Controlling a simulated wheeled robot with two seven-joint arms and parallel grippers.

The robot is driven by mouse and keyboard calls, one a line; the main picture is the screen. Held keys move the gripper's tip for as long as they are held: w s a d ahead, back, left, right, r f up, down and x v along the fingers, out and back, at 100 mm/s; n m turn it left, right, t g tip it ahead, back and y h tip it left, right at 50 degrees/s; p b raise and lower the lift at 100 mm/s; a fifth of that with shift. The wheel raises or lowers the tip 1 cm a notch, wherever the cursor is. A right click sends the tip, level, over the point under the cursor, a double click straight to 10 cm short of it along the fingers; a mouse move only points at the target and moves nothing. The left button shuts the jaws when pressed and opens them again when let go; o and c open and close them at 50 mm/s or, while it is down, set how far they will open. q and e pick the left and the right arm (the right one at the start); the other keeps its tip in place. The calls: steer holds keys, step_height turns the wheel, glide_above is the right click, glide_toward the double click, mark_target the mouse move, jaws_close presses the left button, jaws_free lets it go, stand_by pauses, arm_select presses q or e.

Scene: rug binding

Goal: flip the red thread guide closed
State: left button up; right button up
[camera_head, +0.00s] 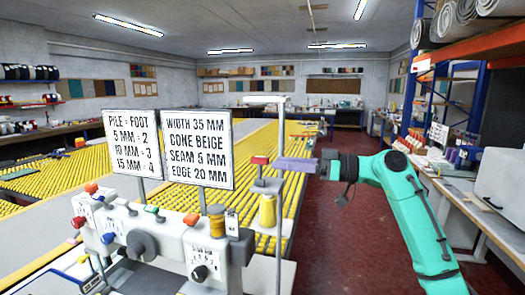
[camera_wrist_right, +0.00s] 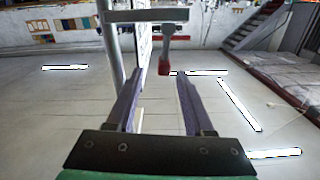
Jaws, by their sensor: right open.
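The red thread guide (camera_head: 260,160) sits on top of a grey post above a yellow thread cone (camera_head: 267,210), to the right of the sign boards. In the right wrist view a red-tipped grey lever (camera_wrist_right: 163,66) shows between the ends of my fingers, apparently the same guide. My right gripper (camera_head: 281,164) is level with it and just to its right, with purple fingers. In the wrist view the right gripper (camera_wrist_right: 160,80) is open, one finger on each side of the lever; contact cannot be told. My left gripper is not in view.
The binding machine (camera_head: 150,235) with several coloured levers and knobs stands at front left. Two sign boards (camera_head: 198,148) rise behind it. A tall white stand (camera_head: 281,125) is close beside my right fingers. The red floor (camera_head: 345,235) around my right arm is open.

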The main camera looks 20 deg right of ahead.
mark_target(260, 161)
steer(key=x, duration=0.2)
steer(key=p+x, duration=0.1)
steer(key=x, duration=0.1)
steer(key=p+x, duration=0.1)
steer(key=shift+s+a+r, duration=0.15)
steer(key=shift+a+r, duration=0.25)
steer(key=shift+a, duration=0.2)
steer(key=shift+a+f, duration=0.15)
steer(key=shift+a, duration=0.1)
steer(key=shift+w+d+f, duration=0.2)
steer(key=shift+w, duration=0.1)
steer(key=shift+c, duration=0.3)
steer(key=shift+r, duration=0.1)
jaws_close()
steer(key=m, duration=0.1)
steer(key=w+m, duration=0.1)
steer(key=shift+d+m, duration=0.3)
steer(key=shift+m, duration=0.1)
steer(key=shift+w+d+f+m, duration=0.3)
steer(key=shift+w+m, duration=0.1)
steer(key=shift+m, duration=0.6)
